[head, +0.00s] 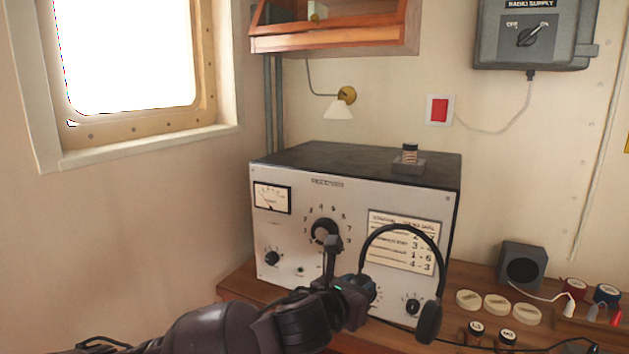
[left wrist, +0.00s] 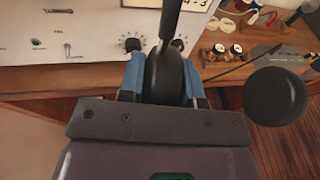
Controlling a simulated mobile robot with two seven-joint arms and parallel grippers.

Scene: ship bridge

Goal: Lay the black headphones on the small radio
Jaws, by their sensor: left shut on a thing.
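The black headphones (head: 432,254) hang in the air in front of a large white-fronted radio set, band arched upward. My left gripper (head: 352,284) is shut on one ear cup. In the left wrist view this ear cup (left wrist: 166,78) sits between the two blue fingers, and the other ear cup (left wrist: 275,97) hangs free at the right. A small dark box with a round speaker face (head: 523,268) stands on the desk at the right; I cannot tell whether it is the small radio. My right gripper is not in view.
The large radio set (head: 272,225) has a dark top with a small coil block (head: 408,162) on it. Pale round discs (head: 497,304), jars (head: 476,331) and wires with coloured plugs (head: 570,305) crowd the wooden desk at the right. A wooden shelf (head: 335,40) hangs above.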

